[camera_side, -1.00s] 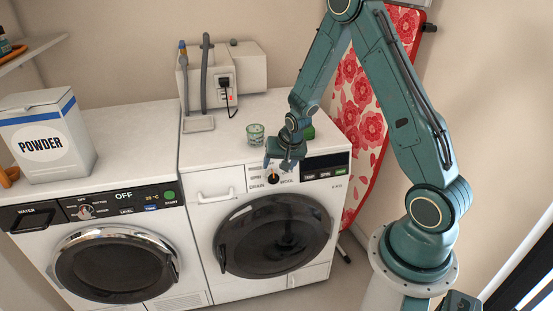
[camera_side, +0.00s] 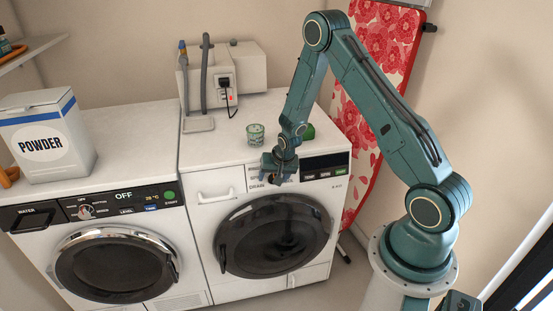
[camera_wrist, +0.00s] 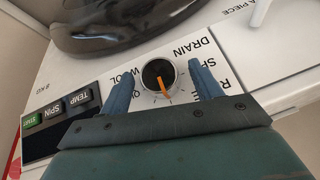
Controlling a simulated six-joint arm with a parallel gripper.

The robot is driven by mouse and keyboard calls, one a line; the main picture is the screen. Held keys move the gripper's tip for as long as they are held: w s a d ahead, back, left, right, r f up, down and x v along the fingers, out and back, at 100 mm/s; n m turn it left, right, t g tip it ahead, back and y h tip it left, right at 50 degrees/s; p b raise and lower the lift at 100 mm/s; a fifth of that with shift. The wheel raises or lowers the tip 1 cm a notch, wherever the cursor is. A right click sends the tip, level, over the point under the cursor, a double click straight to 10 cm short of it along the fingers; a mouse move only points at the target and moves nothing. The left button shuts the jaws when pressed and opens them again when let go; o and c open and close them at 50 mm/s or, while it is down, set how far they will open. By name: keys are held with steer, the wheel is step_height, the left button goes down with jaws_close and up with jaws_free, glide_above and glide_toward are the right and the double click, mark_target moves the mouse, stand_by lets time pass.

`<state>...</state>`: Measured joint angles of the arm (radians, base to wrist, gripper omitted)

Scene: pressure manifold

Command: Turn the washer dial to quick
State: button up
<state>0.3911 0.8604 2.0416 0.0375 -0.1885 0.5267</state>
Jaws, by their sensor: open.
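The dial (camera_wrist: 158,75) on the right-hand machine's front is round and black with a pale rim and an orange pointer. In the wrist view the pointer aims down the picture, towards my gripper's palm. Labels around it read DRAIN and WOOL; others are partly hidden by my fingers, including one starting with Q next to the left finger. My gripper (camera_wrist: 158,72) is open, with one finger on each side of the dial and gaps showing between them. In the side view my gripper (camera_side: 278,180) covers the dial.
TEMP, SPIN and START buttons (camera_wrist: 57,110) sit left of the dial in the wrist view. The right-hand machine's dark door (camera_side: 272,238) is below. A glass (camera_side: 255,135) and a green object (camera_side: 308,131) stand on top. The left-hand machine has its own dial (camera_side: 86,211).

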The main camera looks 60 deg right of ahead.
steer(key=c, duration=1)
steer(key=shift+s+d, duration=0.1)
steer(key=shift+s+d+f+m+t+y, duration=0.1)
steer(key=shift+s+f+m+t+y, duration=0.05)
steer(key=shift+m+t+y, duration=0.75)
steer(key=m+t+y, duration=0.1)
steer(key=t, duration=0.1)
steer(key=shift+s+d+f+t, duration=0.1)
steer(key=shift+t, duration=0.2)
steer(key=m+t, duration=0.1)
steer(key=m+t+y, duration=0.1)
steer(key=m+t, duration=0.1)
steer(key=shift+s+f+t+y, duration=0.15)
steer(key=shift+f+t+y, duration=0.15)
steer(key=shift+t, duration=0.1)
steer(key=shift+m+t, duration=0.9)
steer(key=shift+t, duration=0.3)
